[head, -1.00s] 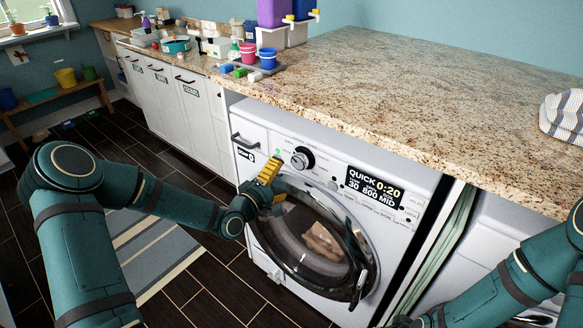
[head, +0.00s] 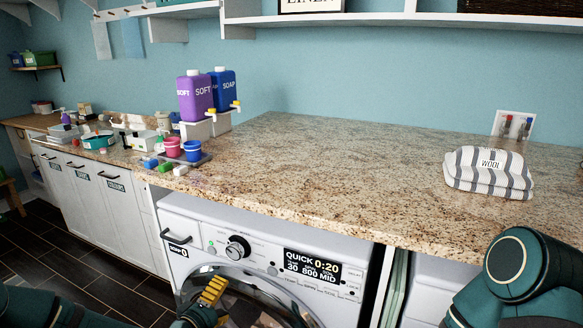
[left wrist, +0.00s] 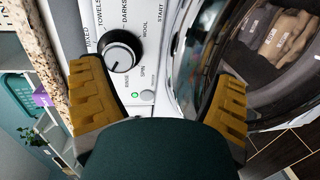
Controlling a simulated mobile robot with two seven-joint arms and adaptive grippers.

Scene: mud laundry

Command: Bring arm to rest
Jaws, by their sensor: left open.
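My left gripper (head: 213,290) is at the bottom of the head view, in front of the white washing machine (head: 215,222), left of and below its dial (head: 237,247). In the left wrist view the two yellow-padded fingers (left wrist: 157,72) stand wide apart with nothing between them. Beyond them are the dial (left wrist: 123,50), a lit green light (left wrist: 134,95) and the round door (left wrist: 208,40) with folded cloth behind its glass. The display (head: 312,267) reads QUICK 0:20, 30, 800 MID. My right arm shows at the lower right; its gripper is out of view.
A granite counter (head: 330,180) runs above the washer, its middle clear. Purple (head: 195,95) and blue (head: 224,90) bottles, small cups (head: 193,150) and coloured blocks stand at its left. A folded striped wool cloth (head: 488,183) lies at its right. Shelves hang above.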

